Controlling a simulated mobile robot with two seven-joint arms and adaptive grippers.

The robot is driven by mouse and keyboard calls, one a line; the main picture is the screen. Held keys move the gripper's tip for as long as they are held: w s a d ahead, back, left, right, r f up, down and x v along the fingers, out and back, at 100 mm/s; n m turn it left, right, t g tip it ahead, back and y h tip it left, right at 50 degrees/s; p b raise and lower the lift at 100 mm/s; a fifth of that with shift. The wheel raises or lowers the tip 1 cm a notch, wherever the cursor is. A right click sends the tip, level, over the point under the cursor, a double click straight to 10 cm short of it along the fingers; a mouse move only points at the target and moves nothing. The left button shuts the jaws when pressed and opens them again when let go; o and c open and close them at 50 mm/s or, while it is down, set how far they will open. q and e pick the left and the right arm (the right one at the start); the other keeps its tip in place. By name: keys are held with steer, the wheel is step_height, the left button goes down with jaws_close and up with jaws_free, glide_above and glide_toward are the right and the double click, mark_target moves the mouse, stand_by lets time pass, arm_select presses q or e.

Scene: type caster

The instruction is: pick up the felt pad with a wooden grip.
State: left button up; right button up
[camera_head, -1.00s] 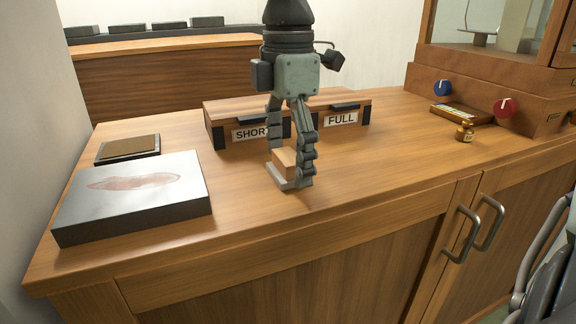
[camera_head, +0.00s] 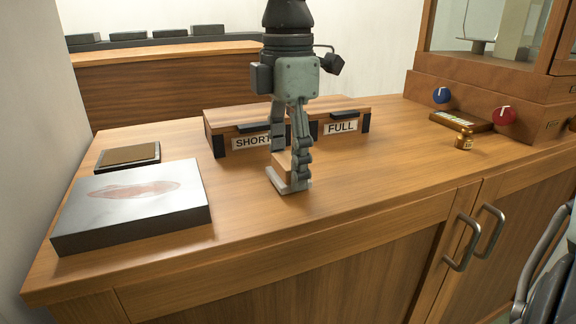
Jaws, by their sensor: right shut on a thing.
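The felt pad (camera_head: 291,186) has a light wooden block as its grip (camera_head: 284,162) and a flat grey felt base. It is on or just above the wooden counter near its front; a small gap would be hard to see. My right gripper (camera_head: 289,160) points down from above and is shut on the wooden grip, with one finger on each side. The near finger hides part of the grip. My left gripper is not in view.
Wooden boxes labelled SHORT (camera_head: 251,142) and FULL (camera_head: 341,127) stand just behind the gripper. A dark-sided slab (camera_head: 135,205) and a small brown-topped tray (camera_head: 128,155) lie at left. A small brass weight (camera_head: 463,140) stands at right. The counter between is clear.

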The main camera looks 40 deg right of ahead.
step_height(320, 180, up, 14)
step_height(320, 180, up, 12)
steer(key=p, duration=0.4)
glide_above(288, 160)
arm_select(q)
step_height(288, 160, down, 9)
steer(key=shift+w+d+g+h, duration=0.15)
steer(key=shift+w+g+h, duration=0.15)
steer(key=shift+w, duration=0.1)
arm_select(e)
steer(key=shift+r, duration=0.7)
